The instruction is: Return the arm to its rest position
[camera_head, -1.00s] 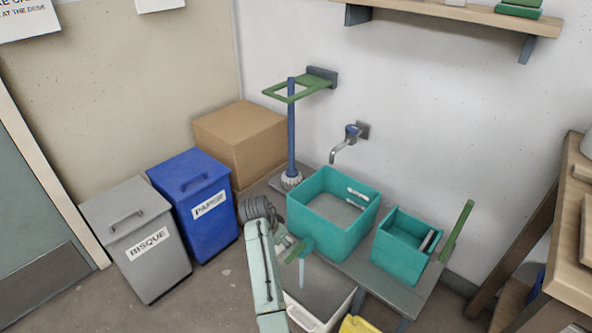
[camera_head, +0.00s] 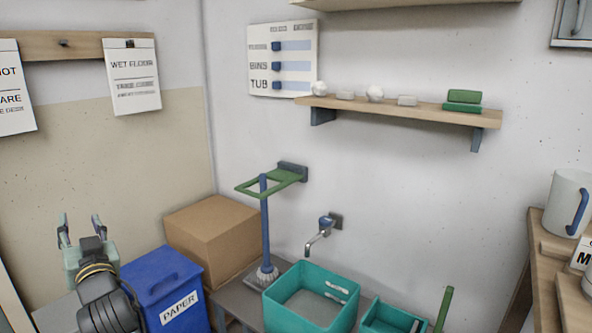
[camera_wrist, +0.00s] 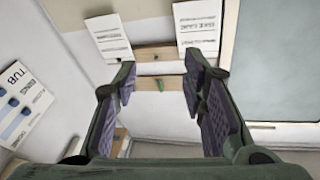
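My gripper (camera_head: 80,231) is at the lower left in the head view, raised in front of the bins with its fingers pointing up. Its two fingers stand well apart with nothing between them. In the wrist view my gripper (camera_wrist: 161,95) is also open and empty. Beyond its fingers that view shows the wall with hanging paper signs (camera_wrist: 199,27) and a wooden rail (camera_wrist: 160,84). No object touches the fingers.
A blue PAPER bin (camera_head: 163,285) and a cardboard box (camera_head: 212,238) stand right of my gripper. A teal tub (camera_head: 312,312), a smaller teal tub (camera_head: 385,320), a tap (camera_head: 322,232) and a blue-handled brush (camera_head: 265,225) are farther right. A shelf (camera_head: 400,112) is above.

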